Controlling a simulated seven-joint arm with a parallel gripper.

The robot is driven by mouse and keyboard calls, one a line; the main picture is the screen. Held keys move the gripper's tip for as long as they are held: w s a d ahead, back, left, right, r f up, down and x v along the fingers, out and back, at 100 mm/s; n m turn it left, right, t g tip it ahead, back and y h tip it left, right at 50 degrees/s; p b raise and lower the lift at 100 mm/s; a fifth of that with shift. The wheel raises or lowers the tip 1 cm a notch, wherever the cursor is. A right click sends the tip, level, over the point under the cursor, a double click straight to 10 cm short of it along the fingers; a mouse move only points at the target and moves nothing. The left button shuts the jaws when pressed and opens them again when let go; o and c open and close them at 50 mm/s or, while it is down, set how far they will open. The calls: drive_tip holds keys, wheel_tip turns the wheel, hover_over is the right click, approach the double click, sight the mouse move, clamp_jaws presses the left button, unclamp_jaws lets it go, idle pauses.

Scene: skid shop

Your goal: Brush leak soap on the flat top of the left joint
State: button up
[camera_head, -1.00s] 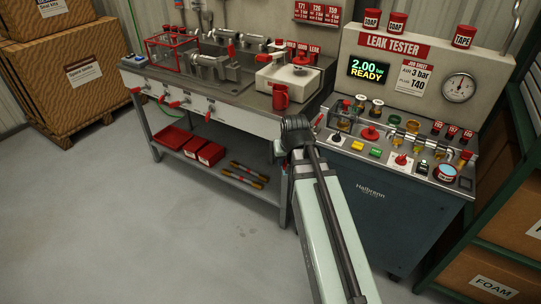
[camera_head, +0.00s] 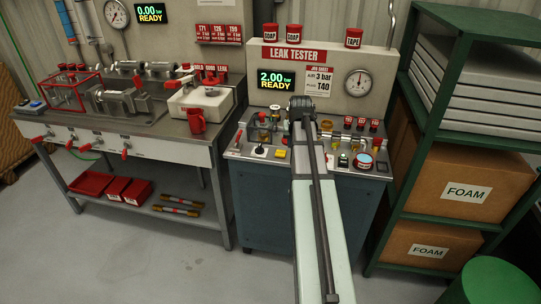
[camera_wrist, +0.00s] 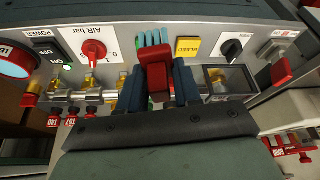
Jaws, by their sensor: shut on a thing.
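My gripper (camera_wrist: 157,88) is shut on a red block (camera_wrist: 155,68). Pale blue-green strips (camera_wrist: 150,38) show just beyond the block, and they look like brush bristles, though I cannot be sure. In the head view my gripper (camera_head: 303,108) is over the leak tester console, and its fingertips are hidden. A metal pipe (camera_wrist: 92,97) with brass joints (camera_wrist: 122,80) runs along the console beside my fingers. I cannot tell which joint is the left one, as my gripper covers part of the pipe.
The console's AIR knob (camera_wrist: 94,50), yellow BLEED button (camera_wrist: 187,47) and black knob (camera_wrist: 232,49) are close to my fingers. A green shelf (camera_head: 481,60) with FOAM boxes stands at right.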

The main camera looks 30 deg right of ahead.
drive_tip(key=w+d+r+m, duration=0.1)
drive_tip(key=w+d+r, duration=0.15)
drive_tip(key=d, duration=1.45)
drive_tip(key=w+d+r+n, duration=0.3)
drive_tip(key=w+d, duration=0.3)
drive_tip(key=shift+a+f+n+y, duration=0.35)
drive_tip(key=shift+f+n, duration=0.4)
drive_tip(key=shift+f, duration=0.45)
drive_tip(key=shift+a+f+n+y, duration=0.25)
drive_tip(key=shift+f+n+y, duration=0.2)
drive_tip(key=shift+f+n, duration=0.6)
drive_tip(key=shift+a+f+n+y, duration=0.3)
drive_tip(key=shift+f+n+y, duration=0.15)
drive_tip(key=shift+f, duration=0.95)
drive_tip(key=shift+w+a+f, duration=0.25)
drive_tip(key=shift+w+a, duration=0.25)
drive_tip(key=shift+w, duration=0.05)
drive_tip(key=shift+c, duration=0.3)
drive_tip(key=shift+w+a+t, duration=0.3)
drive_tip(key=shift+w+a, duration=0.55)
drive_tip(key=shift+s+d, duration=1.4)
wheel_tip(320, 180, up, 8)
